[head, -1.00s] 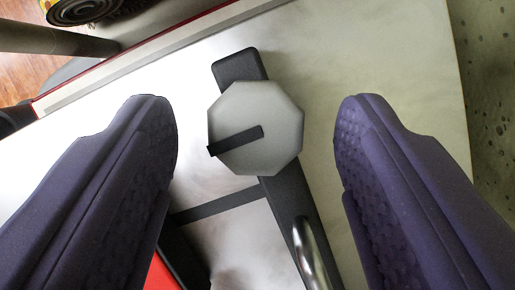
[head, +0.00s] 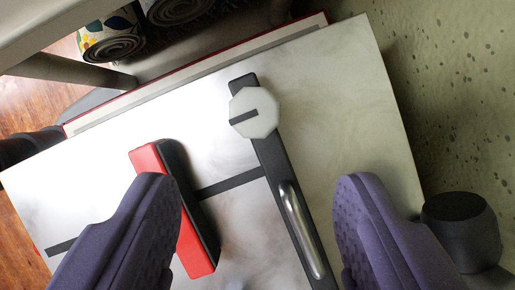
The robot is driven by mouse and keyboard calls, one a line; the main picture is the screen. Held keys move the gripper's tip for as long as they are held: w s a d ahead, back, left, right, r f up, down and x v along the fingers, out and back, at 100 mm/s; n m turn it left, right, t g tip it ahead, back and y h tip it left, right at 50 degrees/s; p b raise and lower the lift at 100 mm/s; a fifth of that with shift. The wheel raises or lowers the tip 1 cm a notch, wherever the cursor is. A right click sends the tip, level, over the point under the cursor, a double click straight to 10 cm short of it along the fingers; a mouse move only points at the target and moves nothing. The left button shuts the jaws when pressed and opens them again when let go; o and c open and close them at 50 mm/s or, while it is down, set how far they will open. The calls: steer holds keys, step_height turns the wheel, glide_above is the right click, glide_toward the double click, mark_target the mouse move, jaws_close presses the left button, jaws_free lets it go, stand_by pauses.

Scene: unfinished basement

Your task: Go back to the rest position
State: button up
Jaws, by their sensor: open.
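My gripper (head: 258,215) shows in the head view as two purple padded fingers, spread wide apart with nothing between them. It is above a white marbled board or tabletop (head: 335,95). Between the fingers and farther up lies a black bar (head: 270,150) with a pale octagonal knob (head: 254,113) near its far end and a shiny metal handle (head: 299,229) near its close end. The knob has a dark stripe. The fingers are apart from it.
A red and black block (head: 190,240) lies beside the left finger, partly hidden by it. A dark cylindrical object (head: 460,225) stands at the right. Rolled patterned items (head: 110,38) are at the top left. A speckled greenish surface (head: 440,100) borders the board on the right.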

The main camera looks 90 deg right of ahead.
step_height(320, 180, up, 21)
steer(key=d+m+t+h+b, duration=0.3)
steer(key=m+t+h+b, duration=0.1)
steer(key=m+t+b, duration=0.6)
steer(key=s+d+r+m+t+b, duration=0.2)
steer(key=s+r+m+b, duration=0.2)
steer(key=s+r, duration=0.5)
steer(key=s+d+r+m+t+b, duration=0.3)
steer(key=s+r, duration=0.6)
steer(key=r, duration=0.3)
steer(key=shift+s+d+r+m+b, duration=0.15)
steer(key=shift+s+d+m+b, duration=0.15)
steer(key=shift+m+b, duration=0.25)
steer(key=shift+w, duration=0.1)
